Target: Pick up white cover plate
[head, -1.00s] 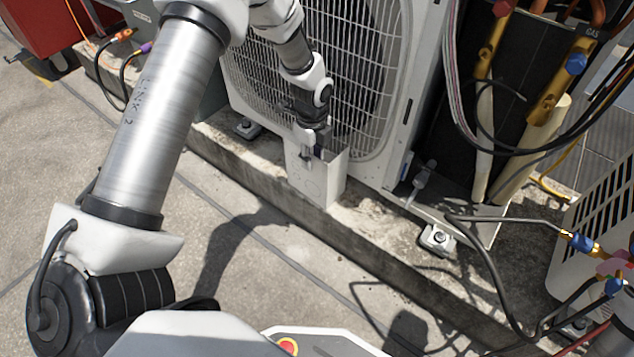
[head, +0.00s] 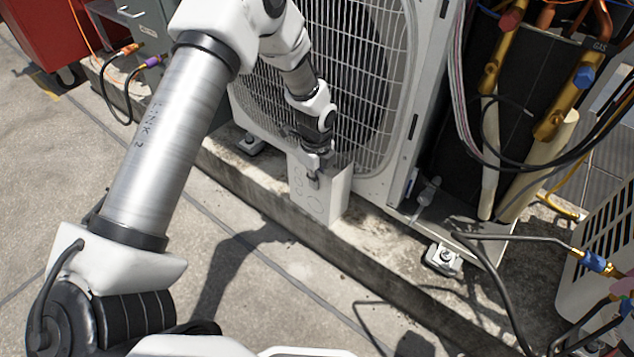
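The white cover plate (head: 318,204) stands upright on the concrete ledge, in front of the condenser's fan grille. It looks like a shallow white box shape with faint round marks on its front face. My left gripper (head: 314,178) is at its top edge, pointing down. One finger shows in front of the plate's front face; the other is hidden behind the plate's upper part. I cannot tell whether the fingers are closed on it. My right gripper is not in view.
The condenser (head: 397,140) stands close behind the plate. Copper pipes, valves and black hoses (head: 490,270) crowd the right side. A grey box (head: 140,35) and a red cabinet (head: 40,30) are at upper left. The pavement (head: 270,270) in front is mostly clear.

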